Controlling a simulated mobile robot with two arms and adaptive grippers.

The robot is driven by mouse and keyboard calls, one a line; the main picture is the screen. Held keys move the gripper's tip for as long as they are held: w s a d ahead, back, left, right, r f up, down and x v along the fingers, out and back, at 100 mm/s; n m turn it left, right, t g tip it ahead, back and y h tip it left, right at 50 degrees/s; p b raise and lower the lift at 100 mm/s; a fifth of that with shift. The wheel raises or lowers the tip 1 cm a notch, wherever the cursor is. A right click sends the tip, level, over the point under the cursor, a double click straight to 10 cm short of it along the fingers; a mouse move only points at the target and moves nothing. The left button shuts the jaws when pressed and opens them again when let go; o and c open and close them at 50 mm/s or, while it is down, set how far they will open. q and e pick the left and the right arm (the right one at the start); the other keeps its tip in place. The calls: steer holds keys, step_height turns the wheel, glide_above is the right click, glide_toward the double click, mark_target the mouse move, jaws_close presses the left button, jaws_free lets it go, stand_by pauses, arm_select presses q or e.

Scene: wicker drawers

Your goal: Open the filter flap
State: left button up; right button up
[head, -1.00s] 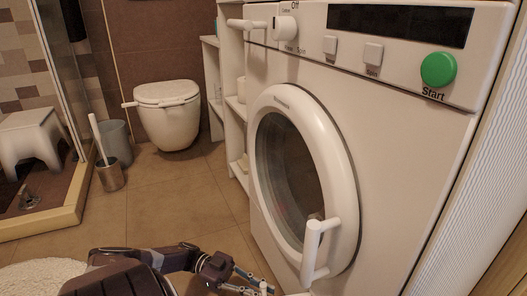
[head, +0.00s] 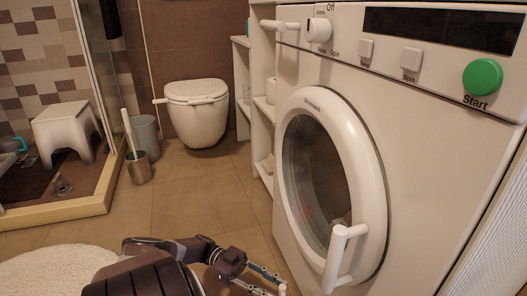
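The white washing machine (head: 410,155) fills the right half of the head view. Its round door (head: 368,165) is closed, with a white bar handle (head: 339,258) at its lower right. I do not see the filter flap; the machine's lower front is cut off by the bottom edge. My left gripper (head: 268,281) is at the bottom edge, left of the door handle and in front of the machine's lower left. Its thin fingers look apart with nothing between them, though the tips are partly cut off. My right gripper is not in view.
A green Start button (head: 482,76) and a dial (head: 320,30) are on the top panel. A white shelf (head: 262,110), a toilet (head: 196,115), a brush holder (head: 139,168) and a stool (head: 66,128) stand behind. The tiled floor (head: 185,205) between is clear; a pale rug (head: 55,272) lies lower left.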

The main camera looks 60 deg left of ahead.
arm_select(q)
steer(key=shift+v, duration=2.15)
